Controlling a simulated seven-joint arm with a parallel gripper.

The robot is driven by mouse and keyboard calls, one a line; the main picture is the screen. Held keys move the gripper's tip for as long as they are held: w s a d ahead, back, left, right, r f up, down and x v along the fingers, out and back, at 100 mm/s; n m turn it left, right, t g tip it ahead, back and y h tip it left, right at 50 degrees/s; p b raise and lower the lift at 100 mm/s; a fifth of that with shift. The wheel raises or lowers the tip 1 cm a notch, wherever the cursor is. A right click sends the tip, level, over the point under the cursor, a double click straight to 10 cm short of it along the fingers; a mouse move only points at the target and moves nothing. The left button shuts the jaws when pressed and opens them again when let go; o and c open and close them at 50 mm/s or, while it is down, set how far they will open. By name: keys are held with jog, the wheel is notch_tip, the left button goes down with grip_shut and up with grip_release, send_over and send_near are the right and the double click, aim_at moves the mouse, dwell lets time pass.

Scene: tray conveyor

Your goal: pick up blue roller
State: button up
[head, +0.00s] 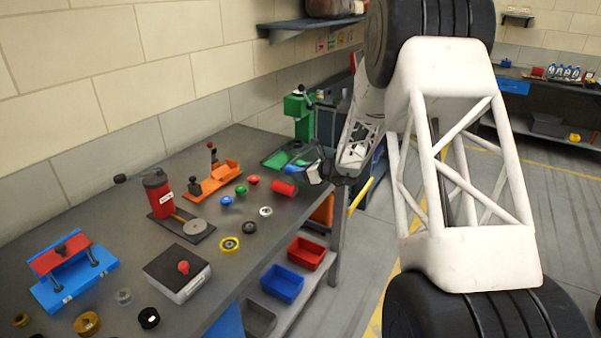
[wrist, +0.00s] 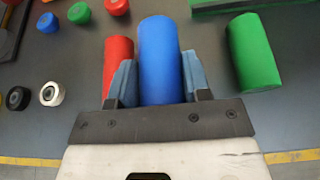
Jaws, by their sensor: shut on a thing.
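The blue roller (wrist: 160,52) lies lengthwise between the two blue-grey fingers of my gripper (wrist: 157,75) in the wrist view. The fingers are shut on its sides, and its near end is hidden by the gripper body. A red roller (wrist: 118,50) lies just left of the left finger, partly behind it. A green roller (wrist: 253,52) lies apart on the right. In the head view my gripper (head: 313,172) is low at the bench's right edge, beside the red roller (head: 284,188). I cannot tell whether the blue roller is lifted.
The grey bench (head: 265,225) holds several small coloured caps and rings, a red press (head: 158,193), an orange fixture (head: 213,180) and a green press (head: 300,112). A blue bin (head: 282,283) and a red bin (head: 307,253) sit below its right edge. The bench front is partly clear.

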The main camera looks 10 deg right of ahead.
jog(key=s+r, duration=0.1)
jog(key=s, duration=1.2)
jog(key=shift+a, duration=0.45)
jog(key=shift+r, duration=0.1)
